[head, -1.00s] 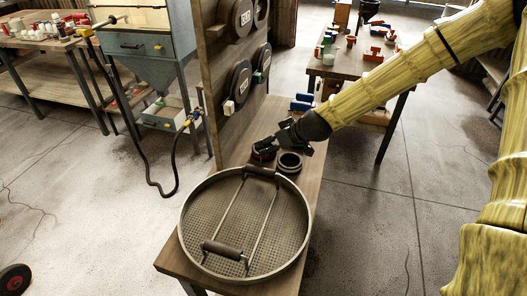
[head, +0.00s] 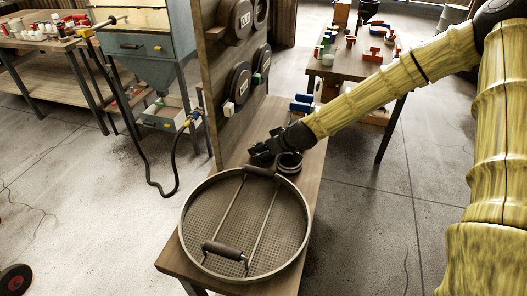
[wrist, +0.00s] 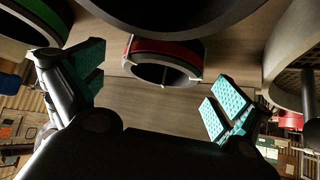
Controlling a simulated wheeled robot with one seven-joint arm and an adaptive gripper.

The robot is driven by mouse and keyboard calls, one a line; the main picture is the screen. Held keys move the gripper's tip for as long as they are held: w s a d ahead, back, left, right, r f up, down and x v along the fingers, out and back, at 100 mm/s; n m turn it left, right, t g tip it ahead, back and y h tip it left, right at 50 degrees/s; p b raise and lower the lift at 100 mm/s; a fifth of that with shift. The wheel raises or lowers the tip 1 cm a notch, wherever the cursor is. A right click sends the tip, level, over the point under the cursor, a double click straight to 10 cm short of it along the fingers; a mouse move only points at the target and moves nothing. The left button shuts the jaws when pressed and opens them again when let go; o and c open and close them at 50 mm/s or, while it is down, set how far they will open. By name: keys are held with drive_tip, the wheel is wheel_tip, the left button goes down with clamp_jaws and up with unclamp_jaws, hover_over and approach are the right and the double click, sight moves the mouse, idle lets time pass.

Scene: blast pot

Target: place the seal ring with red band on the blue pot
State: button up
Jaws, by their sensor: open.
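The seal ring with the red band (wrist: 165,60) shows in the wrist view, low over the wooden bench, between and beyond my fingers and touching neither as far as I can see. A larger grey ring (wrist: 215,22) partly covers it from above. My gripper (wrist: 155,84) is open and empty, with teal pads on both sides. In the head view my gripper (head: 261,154) is low over the bench beside the sieve, and it hides the red-banded ring. A grey ring (head: 290,162) stands just right of it. I cannot make out the blue pot with certainty.
A round sieve (head: 190,240) with a two-grip handle fills the bench's near end. An upright board (head: 215,90) with round dark discs borders the bench's left. Small blue parts (head: 301,104) lie at its far end. A blue-grey cabinet (head: 158,47) stands left.

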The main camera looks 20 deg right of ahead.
drive_tip(key=shift+x, duration=0.95)
drive_tip(key=shift+c, duration=0.2)
drive_tip(key=c, duration=1.1)
